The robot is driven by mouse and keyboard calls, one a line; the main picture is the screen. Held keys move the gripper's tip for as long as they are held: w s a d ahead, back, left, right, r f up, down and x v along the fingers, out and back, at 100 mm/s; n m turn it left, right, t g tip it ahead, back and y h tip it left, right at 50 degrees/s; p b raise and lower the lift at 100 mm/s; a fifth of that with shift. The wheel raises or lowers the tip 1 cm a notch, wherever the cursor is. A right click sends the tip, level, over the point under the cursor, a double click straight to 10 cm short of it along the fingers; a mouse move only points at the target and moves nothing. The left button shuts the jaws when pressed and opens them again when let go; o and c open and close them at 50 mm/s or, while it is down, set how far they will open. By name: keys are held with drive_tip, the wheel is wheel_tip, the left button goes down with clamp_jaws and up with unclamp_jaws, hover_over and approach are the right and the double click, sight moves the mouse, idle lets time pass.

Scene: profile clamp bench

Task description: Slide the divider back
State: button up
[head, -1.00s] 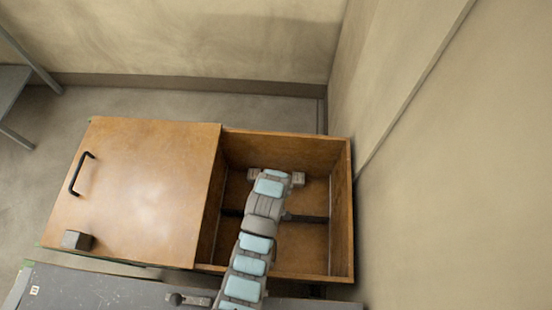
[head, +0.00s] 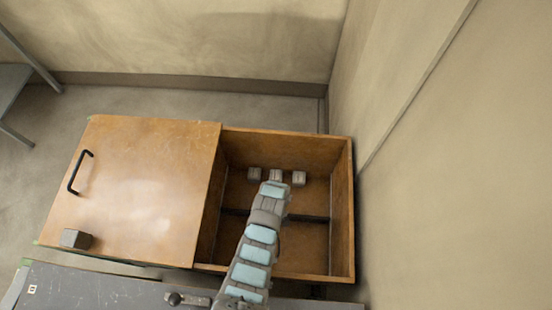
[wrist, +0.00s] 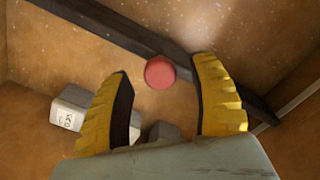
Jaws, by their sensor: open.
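The divider is a dark bar (head: 308,218) running left to right across the open part of the wooden box (head: 343,250). In the wrist view the dark divider (wrist: 130,35) runs diagonally past my fingers. A round red knob (wrist: 160,72) shows between the yellow fingers of my gripper (wrist: 163,85), close to the divider; I cannot tell how it is fixed. My gripper is open, with nothing clasped, and the fingers stand apart on either side of the knob. In the head view my arm hides the gripper and the middle of the divider.
Three grey blocks (head: 299,178) stand in the box's far part; one with a printed label (wrist: 70,115) shows beside the left finger. A wooden lid (head: 150,180) with a black handle (head: 80,172) covers the left side, bearing another grey block (head: 76,239). A grey bench (head: 100,290) lies in front.

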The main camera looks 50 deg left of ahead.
drive_tip(key=shift+f, duration=0.45)
clamp_jaws()
drive_tip(key=shift+s+d+r+p, duration=0.15)
drive_tip(key=shift+s+d+p, duration=0.35)
drive_tip(key=shift+p, duration=0.1)
drive_tip(key=s+d+p, duration=0.2)
drive_tip(key=shift+s+d+f, duration=0.2)
drive_tip(key=shift+s+d, duration=0.15)
